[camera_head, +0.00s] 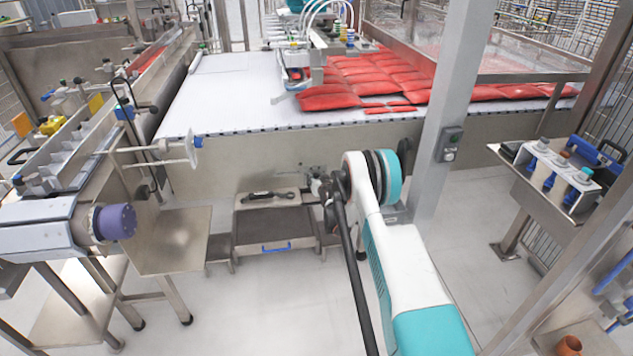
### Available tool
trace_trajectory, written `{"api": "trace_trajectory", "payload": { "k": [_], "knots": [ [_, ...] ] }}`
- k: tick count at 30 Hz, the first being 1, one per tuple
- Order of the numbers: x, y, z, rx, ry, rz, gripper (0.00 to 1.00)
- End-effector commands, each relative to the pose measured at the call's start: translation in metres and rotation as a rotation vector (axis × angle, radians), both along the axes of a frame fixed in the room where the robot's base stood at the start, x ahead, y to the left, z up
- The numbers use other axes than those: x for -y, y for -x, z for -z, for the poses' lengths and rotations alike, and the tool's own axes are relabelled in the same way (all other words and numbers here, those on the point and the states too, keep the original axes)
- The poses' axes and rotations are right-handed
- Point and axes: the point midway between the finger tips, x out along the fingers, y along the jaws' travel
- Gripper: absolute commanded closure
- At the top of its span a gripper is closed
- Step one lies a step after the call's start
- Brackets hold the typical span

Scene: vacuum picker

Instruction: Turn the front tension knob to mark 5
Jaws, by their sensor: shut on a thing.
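My gripper (320,186) is at the side panel of the white conveyor (250,98), below its belt edge and right of the middle of the picture. It is small and dark here, and my white and teal arm reaches to it from the lower right. It is shut on a small fitting at the panel, which I take to be the front tension knob. The jaws and wrist hide most of that knob. Its marks and pointer cannot be read from here.
Red packs (395,75) lie on the belt. A grey post (450,110) with a switch box (449,145) stands right of my arm. A bench (560,185) is at the right. A tray with a blue handle (276,247) sits below the conveyor.

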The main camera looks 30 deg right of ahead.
Motion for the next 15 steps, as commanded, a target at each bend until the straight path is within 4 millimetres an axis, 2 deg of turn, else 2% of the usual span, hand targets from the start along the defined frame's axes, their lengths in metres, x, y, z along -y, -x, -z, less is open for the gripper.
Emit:
{"api": "trace_trajectory", "payload": {
  "k": [6, 15],
  "knots": [
    [0.0017, 0.0004, 0.0007, 0.050, -0.175, 0.001, 0.89],
    [0.0018, 0.0004, 0.0009, 0.100, -0.347, 0.000, 0.89]
  ]
}}
